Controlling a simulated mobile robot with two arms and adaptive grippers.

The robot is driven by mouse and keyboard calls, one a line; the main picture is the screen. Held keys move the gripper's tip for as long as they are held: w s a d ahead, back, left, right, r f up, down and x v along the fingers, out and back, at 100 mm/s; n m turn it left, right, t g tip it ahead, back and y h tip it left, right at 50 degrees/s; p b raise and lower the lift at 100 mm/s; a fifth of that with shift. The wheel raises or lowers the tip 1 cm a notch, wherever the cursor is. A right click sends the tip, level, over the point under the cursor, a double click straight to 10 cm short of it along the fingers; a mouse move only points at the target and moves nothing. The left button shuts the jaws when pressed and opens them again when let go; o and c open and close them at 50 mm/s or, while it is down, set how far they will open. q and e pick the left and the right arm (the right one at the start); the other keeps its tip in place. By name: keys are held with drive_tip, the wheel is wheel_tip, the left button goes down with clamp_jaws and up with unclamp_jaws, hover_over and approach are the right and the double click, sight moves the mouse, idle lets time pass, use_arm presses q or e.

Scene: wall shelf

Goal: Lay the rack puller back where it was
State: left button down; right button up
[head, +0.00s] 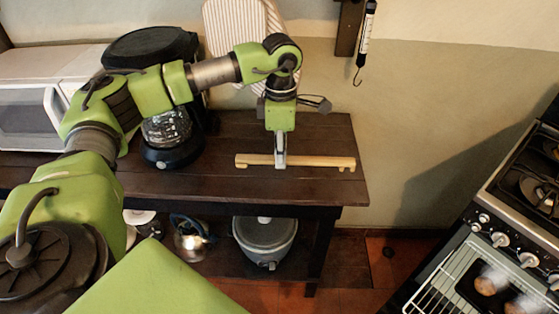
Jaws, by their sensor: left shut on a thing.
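The rack puller (320,161) is a flat, pale wooden bar with small notches near its ends. It lies left to right over the right part of the dark wooden table, close to the tabletop. I cannot tell whether it touches the wood. My left gripper (280,163) points straight down and is shut on the bar left of its middle. The fingers hide a small part of the bar. My right gripper is not in view.
A coffee maker (172,137) stands left of the bar, with a white microwave (30,121) farther left. The dark table (225,188) is clear around the bar. A rice cooker (264,240) sits on the lower shelf. An oven (500,270) stands at the right.

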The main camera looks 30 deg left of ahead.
use_arm(q)
drive_tip(key=f, duration=0.1)
drive_tip(key=f+p, duration=0.1)
drive_tip(key=f, duration=0.1)
drive_tip(key=shift+w+a+f, duration=0.1)
drive_tip(key=shift+a+f, duration=0.05)
drive_tip(key=shift+a, duration=0.25)
drive_tip(key=shift+f, duration=0.3)
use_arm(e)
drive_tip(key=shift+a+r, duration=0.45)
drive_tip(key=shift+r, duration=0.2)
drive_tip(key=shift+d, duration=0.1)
use_arm(q)
drive_tip(key=shift+f, duration=0.2)
drive_tip(key=shift+f+b, duration=0.4)
drive_tip(key=shift+f, duration=0.1)
drive_tip(key=c, duration=1.9)
unclamp_jaws()
drive_tip(key=shift+r, duration=0.1)
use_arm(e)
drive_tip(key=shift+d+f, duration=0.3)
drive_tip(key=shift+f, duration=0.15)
